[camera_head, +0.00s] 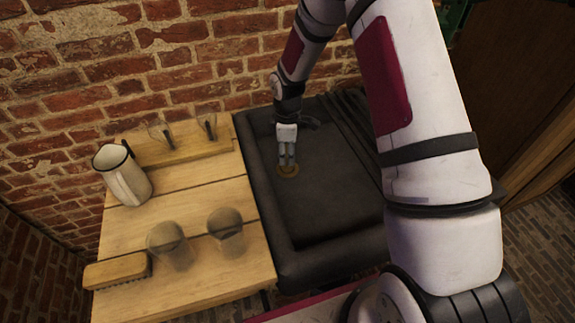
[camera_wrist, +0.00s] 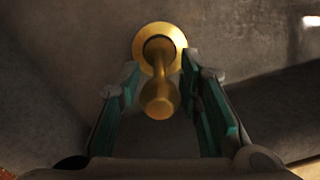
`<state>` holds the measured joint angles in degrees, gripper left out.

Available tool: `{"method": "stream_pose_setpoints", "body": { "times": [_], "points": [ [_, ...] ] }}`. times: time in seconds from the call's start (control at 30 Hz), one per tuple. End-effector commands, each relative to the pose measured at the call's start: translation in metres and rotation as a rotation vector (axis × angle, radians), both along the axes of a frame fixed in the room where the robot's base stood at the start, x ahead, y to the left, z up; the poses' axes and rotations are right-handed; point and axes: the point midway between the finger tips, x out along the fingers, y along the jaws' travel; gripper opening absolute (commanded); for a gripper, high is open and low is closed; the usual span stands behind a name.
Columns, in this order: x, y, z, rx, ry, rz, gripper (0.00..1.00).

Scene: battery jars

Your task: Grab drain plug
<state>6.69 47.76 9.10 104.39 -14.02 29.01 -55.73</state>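The drain plug (camera_wrist: 159,100) is brass, with a round flange and a stem ending in a knob. It sits at the bottom of the dark sink (camera_head: 330,205), and in the head view its flange (camera_head: 288,170) shows just below my fingers. My gripper (camera_head: 287,163) points down into the sink over the plug. In the wrist view my gripper (camera_wrist: 160,95) has its fingers apart, one on each side of the stem and knob. A gap shows at the left finger; the right finger is closer to the stem, and I cannot tell whether it touches.
A wooden counter (camera_head: 190,268) left of the sink holds a white pitcher (camera_head: 124,178), two glass jars (camera_head: 170,245), a brush (camera_head: 117,270) and a wooden rack (camera_head: 180,146) with glassware. A brick wall (camera_head: 150,60) stands behind. The sink floor right of the plug is clear.

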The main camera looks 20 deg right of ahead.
Motion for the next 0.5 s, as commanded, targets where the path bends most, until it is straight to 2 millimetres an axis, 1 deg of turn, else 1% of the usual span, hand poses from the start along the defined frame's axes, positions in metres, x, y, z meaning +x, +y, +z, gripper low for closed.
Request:
{"method": "stream_pose_setpoints", "body": {
  "times": [0.03,0.17,0.43,0.47,0.5],
  "points": [
    [0.000,0.001,-0.008,0.000,0.001,0.001,0.33],
    [0.000,0.000,-0.020,0.000,0.000,0.000,0.33],
    [0.000,0.000,-0.022,0.001,-0.001,0.000,0.33],
    [0.000,0.000,-0.022,0.001,-0.001,0.000,0.28],
    [0.000,0.000,-0.022,0.001,-0.001,0.000,0.19]
  ]
}}
